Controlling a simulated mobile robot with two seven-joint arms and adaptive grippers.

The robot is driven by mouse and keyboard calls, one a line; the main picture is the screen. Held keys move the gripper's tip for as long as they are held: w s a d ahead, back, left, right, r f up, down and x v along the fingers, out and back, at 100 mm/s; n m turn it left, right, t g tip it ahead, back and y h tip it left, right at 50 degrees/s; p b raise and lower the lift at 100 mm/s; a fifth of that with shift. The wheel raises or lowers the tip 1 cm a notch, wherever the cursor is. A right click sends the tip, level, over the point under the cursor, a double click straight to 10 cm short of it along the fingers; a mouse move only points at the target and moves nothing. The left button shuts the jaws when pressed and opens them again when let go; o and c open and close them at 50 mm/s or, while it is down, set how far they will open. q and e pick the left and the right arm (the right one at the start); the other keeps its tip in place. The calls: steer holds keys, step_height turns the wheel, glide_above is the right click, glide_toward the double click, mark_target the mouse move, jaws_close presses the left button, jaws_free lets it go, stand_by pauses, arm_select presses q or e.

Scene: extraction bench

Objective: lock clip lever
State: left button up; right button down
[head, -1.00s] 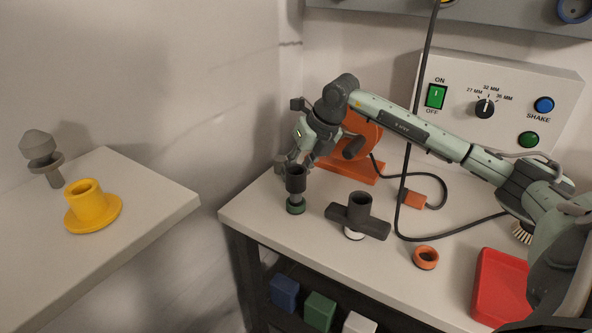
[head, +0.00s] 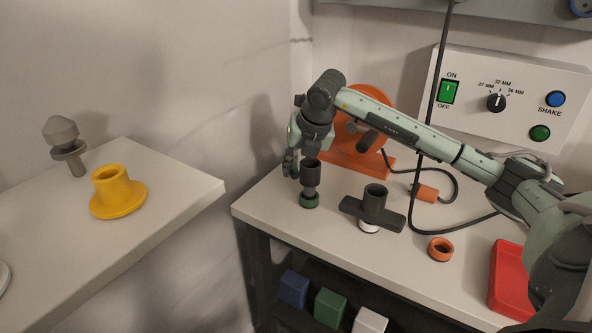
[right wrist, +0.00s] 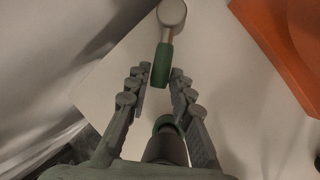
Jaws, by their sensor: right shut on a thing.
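My right gripper (head: 298,170) hangs at the left corner of the bench, pointing down. It is beside a dark upright cylinder (head: 311,174) with a grey middle and a green base. In the right wrist view, the gripper (right wrist: 160,80) has its fingers on both sides of a green lever (right wrist: 161,65) that ends in a round grey knob (right wrist: 171,12), and it is shut on this lever. The dark cylinder (right wrist: 165,150) with a green end shows nearer the palm. In the head view the lever is hidden by the gripper. My left gripper is not in view.
A dark T-shaped holder (head: 373,208), an orange ring (head: 440,249) and a red tray (head: 508,280) are on the bench. An orange stand (head: 345,150) and a switch box (head: 515,95) are behind. A yellow flanged part (head: 118,193) is on the left table.

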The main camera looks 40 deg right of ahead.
steer(key=shift+a, duration=0.1)
steer(key=c, duration=1.3)
jaws_free()
steer(key=v, duration=1.2)
